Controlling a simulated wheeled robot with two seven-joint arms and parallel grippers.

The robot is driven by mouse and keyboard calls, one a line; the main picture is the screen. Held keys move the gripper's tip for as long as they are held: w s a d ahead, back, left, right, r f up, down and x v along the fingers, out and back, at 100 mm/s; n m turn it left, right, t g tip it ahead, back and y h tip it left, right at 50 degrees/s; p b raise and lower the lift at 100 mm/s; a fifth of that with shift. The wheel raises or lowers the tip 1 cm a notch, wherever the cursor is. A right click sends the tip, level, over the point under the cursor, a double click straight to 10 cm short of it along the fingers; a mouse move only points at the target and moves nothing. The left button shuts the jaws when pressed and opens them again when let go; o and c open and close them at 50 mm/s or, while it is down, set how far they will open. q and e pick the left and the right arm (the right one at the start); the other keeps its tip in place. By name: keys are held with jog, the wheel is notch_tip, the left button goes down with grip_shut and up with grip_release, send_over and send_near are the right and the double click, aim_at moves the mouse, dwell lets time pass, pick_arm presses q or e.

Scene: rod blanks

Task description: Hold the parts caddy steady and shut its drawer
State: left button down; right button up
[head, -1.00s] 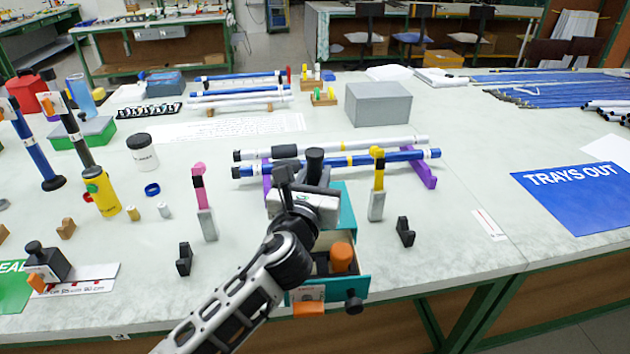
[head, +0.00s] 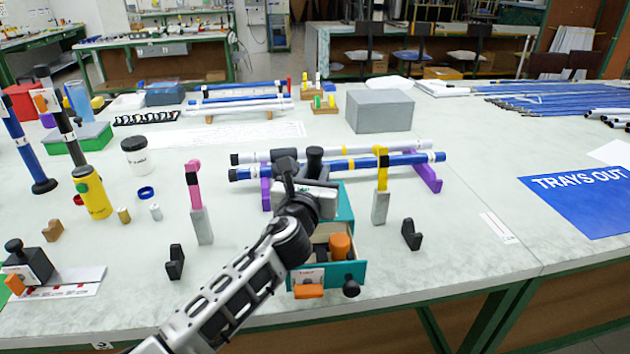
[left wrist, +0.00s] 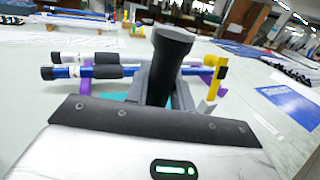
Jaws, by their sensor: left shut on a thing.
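The teal parts caddy (head: 345,205) stands near the table's front edge, largely hidden behind my left arm. Its drawer (head: 338,272) is pulled out toward me. An orange cylinder (head: 340,245) sits in the drawer, and an orange tab (head: 309,291) and a black knob (head: 351,287) show at its front. My left gripper (head: 308,180) is over the caddy, shut at a black upright post (head: 315,158) with a wide top. The post also shows in the left wrist view (left wrist: 163,70); the fingertips' contact is hidden. My right gripper is not in view.
Behind the caddy, white and blue rods (head: 400,160) lie on purple supports. A pink-topped stand (head: 201,210) is left of it, a yellow-topped stand (head: 380,190) right. Small black holders (head: 175,262) (head: 411,235) flank it. The table at right is mostly clear.

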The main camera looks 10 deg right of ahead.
aim_at(315, 176)
pick_arm(q)
jog(key=shift+w+d+f+b, duration=0.2)
jog(key=shift+w+f+b, duration=1.05)
jog(key=shift+b, duration=0.4)
jog(key=w+b, duration=0.1)
jog(key=w+f+b, duration=0.1)
jog(key=b, duration=0.1)
jog(key=shift+w+d+f, duration=0.1)
jog(key=shift+w+d, duration=0.1)
jog(key=shift+w, duration=0.05)
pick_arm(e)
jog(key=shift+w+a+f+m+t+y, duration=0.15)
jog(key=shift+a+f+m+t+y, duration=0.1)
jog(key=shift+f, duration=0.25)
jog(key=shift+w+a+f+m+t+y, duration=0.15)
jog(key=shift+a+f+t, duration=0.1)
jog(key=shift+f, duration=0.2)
